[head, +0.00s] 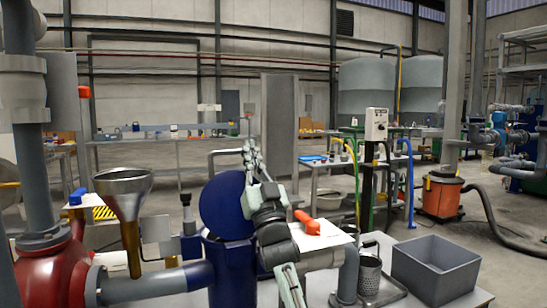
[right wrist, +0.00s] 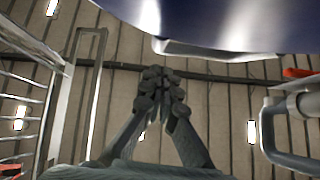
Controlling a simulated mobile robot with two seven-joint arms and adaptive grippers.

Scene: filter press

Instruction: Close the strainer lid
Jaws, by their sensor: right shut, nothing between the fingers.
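The strainer is a dark blue upright body (head: 229,272) on a grey pipe, left of centre in the head view. Its round blue lid (head: 222,205) stands raised on edge above the body, so the strainer is open. My right gripper (head: 250,148) is just right of the lid's upper edge, with its arm rising in front of the lid's right side. In the right wrist view the fingers (right wrist: 161,88) are together and empty. The blue lid (right wrist: 230,22) fills the top of that view, with a grey tab (right wrist: 215,50) along its edge. I cannot tell whether the fingers touch it. My left gripper is not visible.
A steel funnel (head: 125,185) and a red vessel (head: 65,270) stand left of the strainer. To the right are an orange-handled item (head: 309,222), a perforated metal basket (head: 370,276) and a grey bin (head: 440,268). A workbench with hoses stands behind.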

